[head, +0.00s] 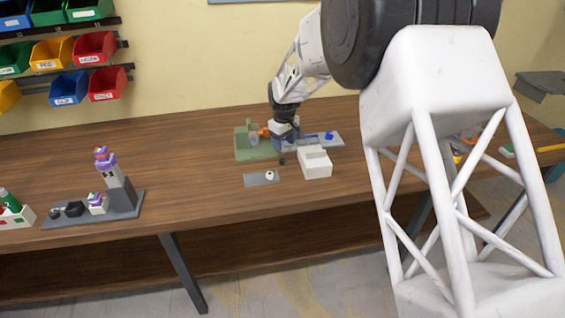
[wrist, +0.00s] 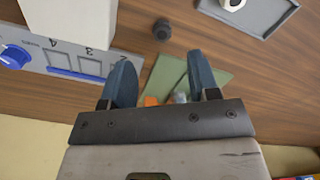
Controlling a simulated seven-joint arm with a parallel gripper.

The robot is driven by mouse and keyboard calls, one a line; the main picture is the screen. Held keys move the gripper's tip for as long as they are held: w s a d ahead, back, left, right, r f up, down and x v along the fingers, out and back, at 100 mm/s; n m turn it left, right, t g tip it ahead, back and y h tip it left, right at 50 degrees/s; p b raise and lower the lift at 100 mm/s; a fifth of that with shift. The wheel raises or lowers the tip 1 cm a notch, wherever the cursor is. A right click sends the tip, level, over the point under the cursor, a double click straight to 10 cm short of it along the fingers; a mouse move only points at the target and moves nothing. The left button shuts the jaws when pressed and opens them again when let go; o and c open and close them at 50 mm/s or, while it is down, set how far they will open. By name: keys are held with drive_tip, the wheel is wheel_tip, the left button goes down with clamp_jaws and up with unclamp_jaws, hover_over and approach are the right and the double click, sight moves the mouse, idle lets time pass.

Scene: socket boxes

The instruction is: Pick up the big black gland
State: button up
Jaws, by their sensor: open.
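A black gland (wrist: 162,30) stands on the bare wood in the wrist view, ahead of my gripper (wrist: 162,80) and roughly in line with the gap between its fingers. My gripper's two blue fingers are apart with nothing held between them. In the head view a small dark piece (head: 282,161) on the table, just below my gripper (head: 284,143), appears to be this gland. I cannot tell the height of the fingers above the table. More black pieces (head: 73,209) sit on a dark grey stand at the left, too small to identify.
A white box (head: 315,163) stands close at the right of the gland. A grey plate (head: 260,179) with a white nut lies in front. A numbered grey panel (wrist: 60,58) with a blue knob and a green mat (wrist: 168,76) with an orange piece lie nearby.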

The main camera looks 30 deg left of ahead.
sight(283, 160)
drive_tip(key=shift+f, duration=0.1)
drive_tip(key=shift+f, duration=1.15)
drive_tip(key=shift+f, duration=0.15)
drive_tip(key=shift+a+f, duration=0.1)
drive_tip(key=shift+f, duration=2.4)
drive_tip(key=c, duration=1)
drive_tip(key=shift+r, duration=0.15)
